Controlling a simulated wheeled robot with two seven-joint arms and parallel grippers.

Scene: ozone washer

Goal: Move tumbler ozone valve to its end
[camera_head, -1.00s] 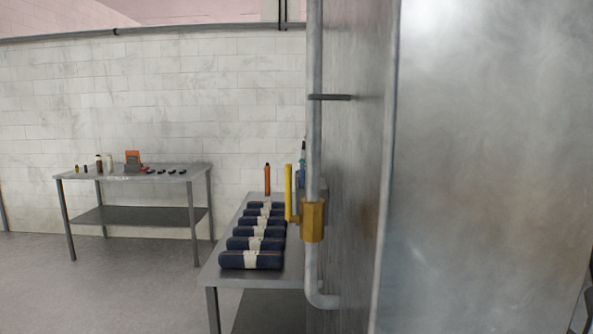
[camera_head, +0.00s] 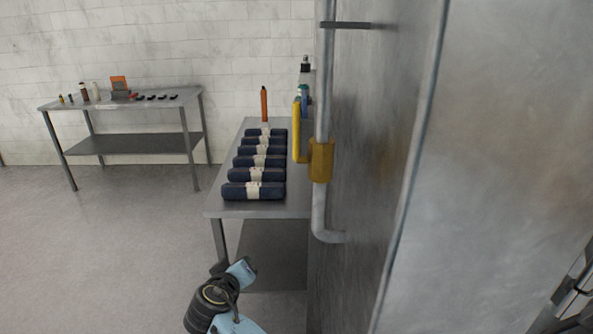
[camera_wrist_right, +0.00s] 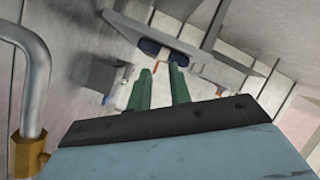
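The ozone valve is a brass body (camera_head: 321,160) on a vertical grey pipe (camera_head: 323,90), with an upright yellow lever (camera_head: 297,130) to its left. Part of the brass body (camera_wrist_right: 27,152) shows at the lower left of the right wrist view, below a bent pipe (camera_wrist_right: 38,80). An arm with a black joint and light blue parts, apparently my right one, shows at the bottom of the head view, below and left of the valve. In the right wrist view my right gripper (camera_wrist_right: 160,74) has its green fingers apart with nothing between them, clear of the valve. My left gripper is not seen.
A large metal cabinet (camera_head: 490,150) fills the right side behind the pipe. A pipe bracket (camera_head: 348,25) sticks out above. A steel table (camera_head: 222,207) with several dark blue cylinders (camera_head: 253,190) stands left of the valve. Another table (camera_head: 135,143) stands further left. Floor (camera_head: 100,250) is clear.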

